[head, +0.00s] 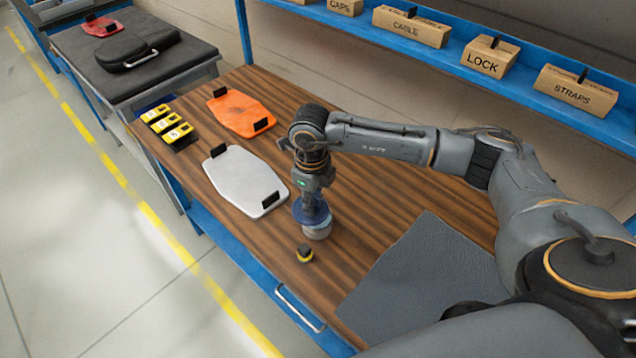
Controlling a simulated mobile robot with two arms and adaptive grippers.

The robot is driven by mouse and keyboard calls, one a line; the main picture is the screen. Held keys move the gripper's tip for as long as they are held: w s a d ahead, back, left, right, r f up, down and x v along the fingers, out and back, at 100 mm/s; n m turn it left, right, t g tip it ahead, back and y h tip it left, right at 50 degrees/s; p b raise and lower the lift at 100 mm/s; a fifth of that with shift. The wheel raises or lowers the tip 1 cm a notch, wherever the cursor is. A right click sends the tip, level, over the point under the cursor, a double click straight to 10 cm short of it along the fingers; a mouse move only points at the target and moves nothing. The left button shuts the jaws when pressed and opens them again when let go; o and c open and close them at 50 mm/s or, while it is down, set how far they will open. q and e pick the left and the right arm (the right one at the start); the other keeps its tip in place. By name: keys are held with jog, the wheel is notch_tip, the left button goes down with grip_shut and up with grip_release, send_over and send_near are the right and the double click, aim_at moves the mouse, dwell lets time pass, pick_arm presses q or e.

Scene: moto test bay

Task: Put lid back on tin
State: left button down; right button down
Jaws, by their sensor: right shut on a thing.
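A small light-grey tin (319,230) stands upright on the wooden bench. A blue round lid (301,214) is at the tin's top, directly under my right gripper (311,203). The right gripper points down and is shut on the lid. The lid covers the tin's mouth from this view; I cannot tell whether it is fully seated or just above the rim. My left gripper is out of view.
A white panel (245,180) and an orange panel (240,110) lie to the left. Yellow blocks (165,124) sit at the far left. A grey mat (425,285) is at right.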

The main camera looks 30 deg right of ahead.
aim_at(318, 209)
jog(key=m, duration=0.2)
jog(key=w+d+m+p, duration=0.1)
jog(key=m+p, duration=0.1)
jog(key=m, duration=0.1)
jog(key=shift+w+d+m, duration=0.2)
jog(key=shift+d+m, duration=0.1)
jog(key=shift+d, duration=0.1)
jog(key=shift+w+d+f+m, duration=0.25)
jog(key=shift+d+m, duration=0.05)
jog(key=shift+m, duration=0.7)
jog(key=shift+f+b, duration=2.05)
jog(key=shift+f, duration=1.15)
jog(key=shift+f+b, duration=0.15)
jog(key=shift+b, duration=0.3)
jog(key=c, duration=0.7)
grip_release()
jog(key=shift+o, duration=0.2)
